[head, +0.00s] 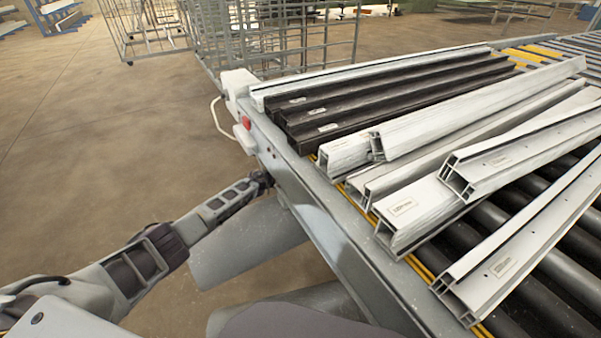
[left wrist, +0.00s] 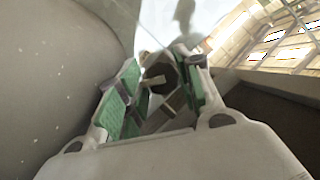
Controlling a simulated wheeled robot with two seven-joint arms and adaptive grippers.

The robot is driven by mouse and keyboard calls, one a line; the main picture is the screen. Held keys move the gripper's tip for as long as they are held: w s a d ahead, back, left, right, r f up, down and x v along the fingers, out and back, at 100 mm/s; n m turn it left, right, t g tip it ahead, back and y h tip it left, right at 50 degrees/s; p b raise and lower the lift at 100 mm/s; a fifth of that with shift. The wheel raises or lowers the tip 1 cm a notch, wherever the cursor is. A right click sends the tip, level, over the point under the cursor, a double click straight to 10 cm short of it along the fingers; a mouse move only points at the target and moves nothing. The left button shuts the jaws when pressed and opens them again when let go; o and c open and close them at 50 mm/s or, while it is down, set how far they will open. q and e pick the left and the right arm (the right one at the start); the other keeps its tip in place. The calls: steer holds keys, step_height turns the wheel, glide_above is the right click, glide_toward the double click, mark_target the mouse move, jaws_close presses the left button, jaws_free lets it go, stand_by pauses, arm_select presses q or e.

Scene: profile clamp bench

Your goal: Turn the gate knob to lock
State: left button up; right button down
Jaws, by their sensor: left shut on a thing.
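My left gripper (head: 264,179) reaches in from the left to the side rail of the roller bench (head: 345,250). In the left wrist view, my left gripper's green-padded fingers (left wrist: 160,95) stand on either side of the gate knob (left wrist: 158,73), a dark round piece with a lighter bar across it. The fingers are shut on the knob, with the bar between the pads. In the head view the knob is hidden behind the gripper. The knob's exact angle is hard to tell. My right gripper is not in view.
Several white profiles (head: 435,200) and dark profiles (head: 400,97) lie on the bench rollers, their ends near the rail. A white box (head: 238,82) and a red button (head: 247,122) sit at the rail's far end. Wire cages (head: 290,30) stand behind. The floor at left is clear.

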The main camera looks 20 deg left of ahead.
arm_select(q)
steer(key=shift+s+d+f+m, duration=0.1)
steer(key=shift+f+m, duration=0.05)
steer(key=shift+m, duration=0.15)
stand_by(0.4)
steer(key=o, duration=0.7)
steer(key=shift+o, duration=0.2)
steer(key=shift+s+a+r, duration=0.15)
steer(key=shift+a+r, duration=0.05)
steer(key=shift+a, duration=0.05)
steer(key=shift+d+v, duration=0.1)
steer(key=shift+v, duration=2.75)
steer(key=shift+d+v, duration=0.15)
steer(key=shift+v, duration=2.65)
steer(key=shift+o, duration=0.3)
steer(key=shift+s+f, duration=0.1)
steer(key=shift+s, duration=0.1)
